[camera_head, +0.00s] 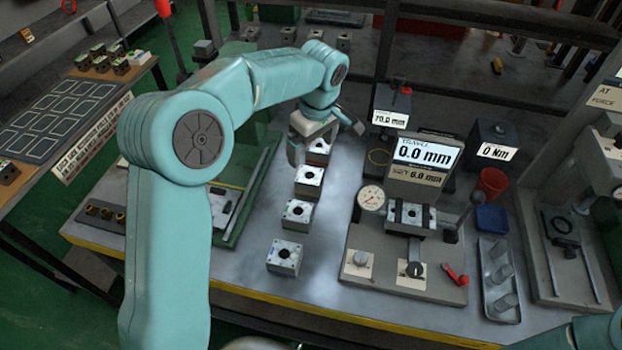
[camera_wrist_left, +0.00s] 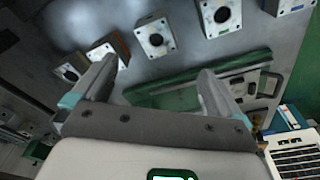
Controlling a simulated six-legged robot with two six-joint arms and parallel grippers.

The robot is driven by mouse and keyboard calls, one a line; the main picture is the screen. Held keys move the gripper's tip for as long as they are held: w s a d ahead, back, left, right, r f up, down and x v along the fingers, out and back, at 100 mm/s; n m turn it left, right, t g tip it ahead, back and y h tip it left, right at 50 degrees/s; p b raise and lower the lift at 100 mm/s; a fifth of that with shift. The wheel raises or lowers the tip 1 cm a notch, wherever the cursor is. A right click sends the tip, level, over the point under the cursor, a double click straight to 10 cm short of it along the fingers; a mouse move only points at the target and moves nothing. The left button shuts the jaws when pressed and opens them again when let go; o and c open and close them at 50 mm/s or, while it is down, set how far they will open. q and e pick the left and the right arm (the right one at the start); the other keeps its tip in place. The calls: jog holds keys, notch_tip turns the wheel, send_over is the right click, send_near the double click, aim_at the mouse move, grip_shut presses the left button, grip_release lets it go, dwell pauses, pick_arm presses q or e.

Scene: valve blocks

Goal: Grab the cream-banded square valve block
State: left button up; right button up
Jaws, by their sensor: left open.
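Several square grey valve blocks with a dark round bore stand in a row on the metal bench. In the head view, the far block (camera_head: 319,147) shows a tan-brown side, partly behind my left gripper (camera_head: 311,153). Nearer are a second block (camera_head: 309,181), a third (camera_head: 297,214) and a fourth (camera_head: 284,257). In the left wrist view, the tan-sided block (camera_wrist_left: 112,47) is beside one fingertip, and another block (camera_wrist_left: 155,37) is ahead of the gap. My left gripper is open and empty. I cannot clearly make out a cream band. My right gripper is out of view.
A test fixture (camera_head: 405,255) with a dial and displays stands right of the row, holding a block (camera_head: 410,217). A green tray (camera_head: 238,225) lies to the left. A grey tray (camera_head: 498,280) and a red cup (camera_head: 492,184) are farther right. Bench is clear between fixture and row.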

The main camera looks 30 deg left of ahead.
pick_arm(q)
send_over(310, 176)
notch_tip(310, 176, down, 7)
jog(key=shift+s+d+r, duration=0.15)
jog(key=shift+r, duration=0.05)
jog(key=shift+s+f, duration=0.15)
jog(key=shift+f, duration=0.15)
jog(key=shift+s, duration=0.2)
jog(key=f, duration=0.2)
jog(key=w+f+p, duration=0.1)
jog(key=f, duration=0.2)
jog(key=shift+s+f, duration=0.1)
jog(key=shift+f, duration=0.15)
jog(key=shift+f, duration=0.1)
jog(key=c, duration=1.5)
jog(key=shift+c, duration=0.2)
